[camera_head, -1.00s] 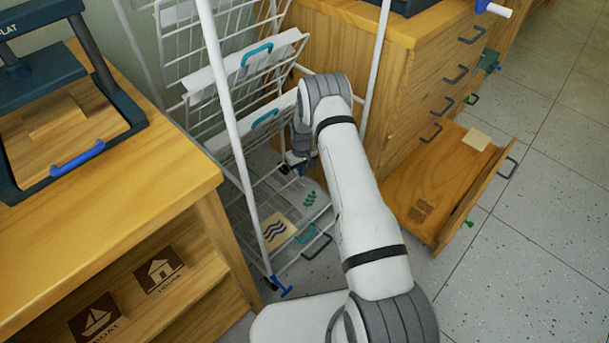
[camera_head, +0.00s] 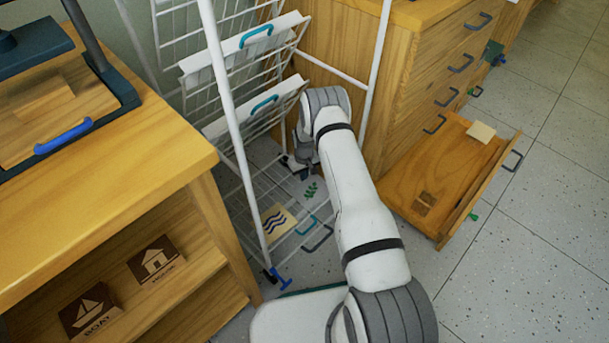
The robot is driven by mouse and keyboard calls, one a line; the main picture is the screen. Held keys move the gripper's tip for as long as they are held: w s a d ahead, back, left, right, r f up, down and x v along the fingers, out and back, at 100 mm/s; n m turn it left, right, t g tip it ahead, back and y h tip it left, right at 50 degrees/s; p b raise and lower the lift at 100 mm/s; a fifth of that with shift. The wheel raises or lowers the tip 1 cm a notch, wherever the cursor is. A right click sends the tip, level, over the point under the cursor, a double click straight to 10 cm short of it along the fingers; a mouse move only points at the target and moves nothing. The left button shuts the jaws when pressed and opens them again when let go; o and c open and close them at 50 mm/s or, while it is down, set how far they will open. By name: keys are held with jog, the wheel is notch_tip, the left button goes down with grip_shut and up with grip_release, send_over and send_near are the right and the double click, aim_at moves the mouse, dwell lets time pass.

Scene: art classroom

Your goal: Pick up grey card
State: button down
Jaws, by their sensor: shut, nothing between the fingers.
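The grey card (camera_head: 310,192) with a green leaf print lies low in the white wire rack (camera_head: 232,130), on its bottom shelf. Its edges are hard to make out against the grey floor and wires. My gripper (camera_head: 297,172) reaches into the rack just above and to the left of the leaf print. It is shut and empty, and partly hidden by my own wrist. I cannot tell whether its tips touch the card.
A cream card with blue waves (camera_head: 277,222) lies beside the grey card. Rack posts and upper shelves stand close to my arm. An open wooden drawer (camera_head: 400,190) juts out on the right, and a wooden table (camera_head: 150,165) stands left.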

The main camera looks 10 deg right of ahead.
jog(key=shift+s+d+r+p, duration=0.1)
jog(key=shift+s+d+p, duration=0.1)
jog(key=shift+s, duration=0.2)
jog(key=shift+s+d+p, duration=0.1)
jog(key=shift+s+p, duration=0.1)
jog(key=shift+s, duration=0.35)
